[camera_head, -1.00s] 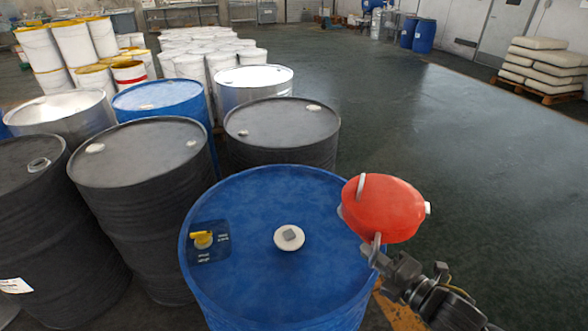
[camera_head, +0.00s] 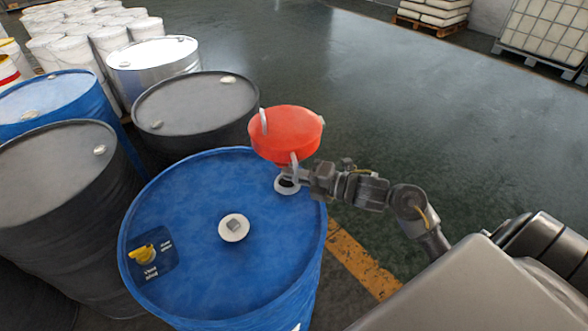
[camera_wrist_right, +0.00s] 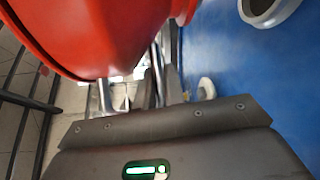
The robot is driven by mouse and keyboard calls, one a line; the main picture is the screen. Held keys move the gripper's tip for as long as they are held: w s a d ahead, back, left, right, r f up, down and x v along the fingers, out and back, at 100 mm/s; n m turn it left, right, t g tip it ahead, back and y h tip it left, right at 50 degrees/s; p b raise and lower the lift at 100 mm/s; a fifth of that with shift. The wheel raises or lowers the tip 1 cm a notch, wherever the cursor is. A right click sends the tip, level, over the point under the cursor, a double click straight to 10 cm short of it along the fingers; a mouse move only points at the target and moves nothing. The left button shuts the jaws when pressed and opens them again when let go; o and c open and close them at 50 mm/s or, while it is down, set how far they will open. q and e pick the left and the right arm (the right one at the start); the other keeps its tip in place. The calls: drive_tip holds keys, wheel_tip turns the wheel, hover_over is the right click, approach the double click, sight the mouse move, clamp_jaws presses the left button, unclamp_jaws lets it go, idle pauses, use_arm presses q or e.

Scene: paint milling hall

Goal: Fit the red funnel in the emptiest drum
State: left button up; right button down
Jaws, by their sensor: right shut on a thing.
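The drum lid has a white-ringed dark opening (camera_head: 287,184), partly hidden behind the gripper. A white plug (camera_head: 234,228) sits in the lid's middle. In the right wrist view the funnel (camera_wrist_right: 100,30) fills the upper left, with the ringed opening (camera_wrist_right: 266,8) at upper right, apart from it. My left gripper is not in view.
Dark drums (camera_head: 195,103) (camera_head: 55,165), another blue drum (camera_head: 50,95) and a silver drum (camera_head: 152,55) stand behind and left, lids closed. White buckets (camera_head: 85,35) are farther back. A yellow floor line (camera_head: 360,262) runs at right.

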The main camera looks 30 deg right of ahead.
drive_tip(key=shift+f+b, duration=2.1)
drive_tip(key=shift+f, duration=0.55)
drive_tip(key=shift+s+a, duration=0.1)
drive_tip(key=shift+s, duration=0.1)
drive_tip(key=shift+f, duration=0.15)
drive_tip(key=shift+f+b, duration=0.5)
drive_tip(key=shift+b, duration=0.25)
drive_tip(key=shift+f+b, duration=0.7)
drive_tip(key=shift+r, duration=0.15)
drive_tip(key=shift+r+p, duration=1)
drive_tip(key=shift+r, duration=0.15)
drive_tip(key=shift+f, duration=0.1)
drive_tip(key=shift+f+b, duration=0.5)
drive_tip(key=shift+b, duration=0.1)
